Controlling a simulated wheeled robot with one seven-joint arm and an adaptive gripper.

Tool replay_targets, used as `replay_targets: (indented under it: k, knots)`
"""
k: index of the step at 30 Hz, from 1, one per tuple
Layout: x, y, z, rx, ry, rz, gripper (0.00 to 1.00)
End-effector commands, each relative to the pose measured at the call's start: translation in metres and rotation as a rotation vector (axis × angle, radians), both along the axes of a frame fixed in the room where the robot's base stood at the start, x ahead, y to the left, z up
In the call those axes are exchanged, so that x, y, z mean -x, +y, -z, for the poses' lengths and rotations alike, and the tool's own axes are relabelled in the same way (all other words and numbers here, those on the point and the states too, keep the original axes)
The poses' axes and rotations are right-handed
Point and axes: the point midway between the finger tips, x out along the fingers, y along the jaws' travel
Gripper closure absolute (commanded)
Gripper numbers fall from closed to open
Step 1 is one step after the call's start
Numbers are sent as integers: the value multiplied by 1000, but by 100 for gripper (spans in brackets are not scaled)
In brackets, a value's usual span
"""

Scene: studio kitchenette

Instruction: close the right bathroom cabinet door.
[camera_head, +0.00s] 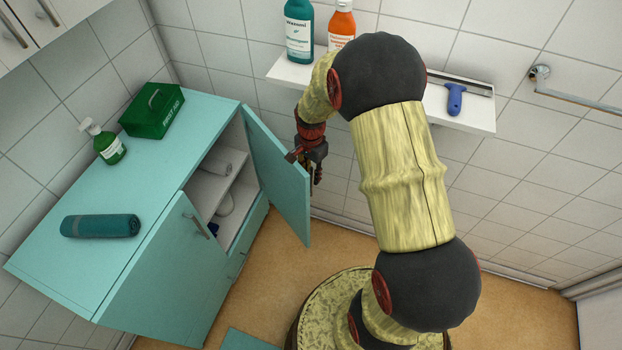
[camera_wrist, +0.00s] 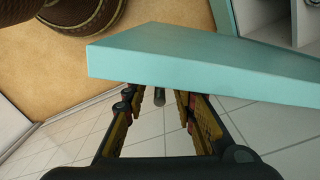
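The teal bathroom cabinet (camera_head: 172,215) stands at the left in the head view. Its right door (camera_head: 280,180) hangs wide open, swung out from the body, with the shelves exposed. My gripper (camera_head: 316,174) is at the outer face of that door, on the side away from the shelves. In the wrist view the door (camera_wrist: 190,55) crosses above the fingers and hides part of their tips. My gripper (camera_wrist: 162,106) is open, its two fingers apart. A small grey bar, perhaps the handle, shows near the fingers. Contact with the door is unclear.
The cabinet's left door (camera_head: 170,265) is shut. A green first-aid box (camera_head: 152,110), a green bottle (camera_head: 107,145) and a rolled towel (camera_head: 100,226) are on top. A white wall shelf (camera_head: 460,115) is behind my arm. Tiled wall lies beyond the door.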

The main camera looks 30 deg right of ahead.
Motion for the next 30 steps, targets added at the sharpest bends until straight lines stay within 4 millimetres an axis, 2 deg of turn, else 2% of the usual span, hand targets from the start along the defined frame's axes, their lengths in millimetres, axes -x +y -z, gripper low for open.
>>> replay_targets:
  k: [1, 3, 12, 26, 30]
  knots:
    - [0, 0, 9, -1, 1, 0, 73]
    - [0, 0, 14, 0, 1, 0, 73]
    - [0, 0, 16, 1, -1, 0, 73]
    - [0, 0, 16, 0, 0, 0, 100]
    - [0, 0, 16, 0, 0, 0, 100]
